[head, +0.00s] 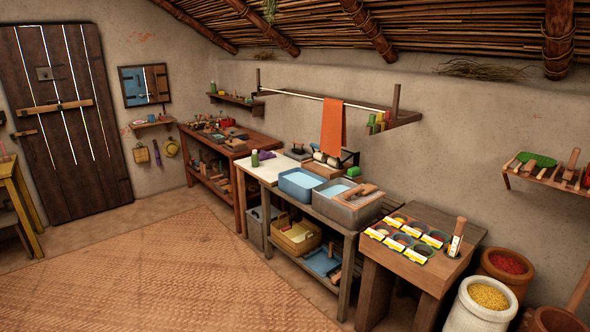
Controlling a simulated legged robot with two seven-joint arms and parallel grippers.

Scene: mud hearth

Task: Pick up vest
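I see nothing that I can clearly make out as a vest. An orange cloth (332,128) hangs over a white rail (318,97) on the back wall; I cannot tell whether it is a garment. A small purple item (157,152) hangs on the wall right of the door, too small to identify. Another purple item (207,170) lies on the lower shelf of the far workbench. Neither of my grippers shows in the head view.
A bench with a blue basin (300,183) and a grey basin (345,203) stands along the wall. A block table (410,260) with several labelled pots and a white sack (478,305) are at right. The woven mat (160,270) is clear. A plank door (70,115) is at left.

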